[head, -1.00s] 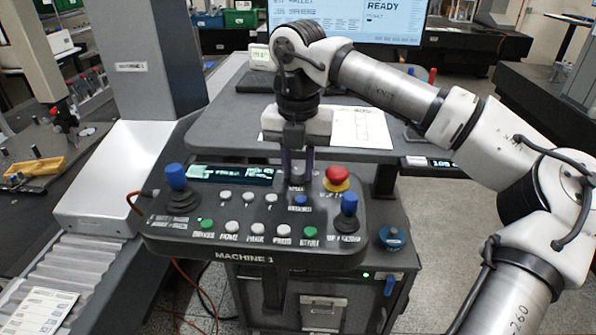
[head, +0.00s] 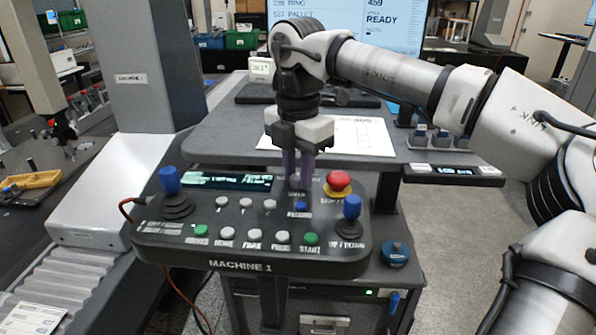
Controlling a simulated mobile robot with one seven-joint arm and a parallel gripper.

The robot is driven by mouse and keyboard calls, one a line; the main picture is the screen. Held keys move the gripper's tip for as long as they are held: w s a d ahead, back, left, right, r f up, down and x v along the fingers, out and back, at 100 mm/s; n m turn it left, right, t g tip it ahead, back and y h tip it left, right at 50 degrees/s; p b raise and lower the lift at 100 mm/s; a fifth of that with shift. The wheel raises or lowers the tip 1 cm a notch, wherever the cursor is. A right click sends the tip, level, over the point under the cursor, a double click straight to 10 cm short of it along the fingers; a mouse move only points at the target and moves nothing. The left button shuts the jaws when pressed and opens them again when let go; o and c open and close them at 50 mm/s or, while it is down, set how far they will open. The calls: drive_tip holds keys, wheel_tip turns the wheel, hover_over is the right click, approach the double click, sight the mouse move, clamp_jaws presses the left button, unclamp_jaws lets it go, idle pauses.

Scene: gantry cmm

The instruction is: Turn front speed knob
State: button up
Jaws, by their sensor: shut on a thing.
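The dark control panel marked MACHINE 1 (head: 320,251) stands in the middle of the head view. My gripper (head: 298,182) points straight down over its rear edge, left of the red mushroom button (head: 338,182). The purple-grey fingers are shut on a small dark knob (head: 296,185) there. The fingers hide most of the knob, and its pointer and angle cannot be read. A blue button (head: 298,208) lies just in front of the fingertips.
Blue-topped joysticks (head: 169,181) stand at the panel's left and right (head: 352,207). White and green buttons and a small display (head: 228,180) lie between them. Behind are a grey table (head: 220,130), a paper sheet (head: 362,138) and a monitor (head: 390,25).

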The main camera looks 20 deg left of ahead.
sight(298, 176)
idle(0.3)
drive_tip(key=o, duration=1)
drive_tip(key=shift+r+p, duration=1.3)
drive_tip(key=shift+r, duration=5.7)
drive_tip(key=shift+f, duration=0.1)
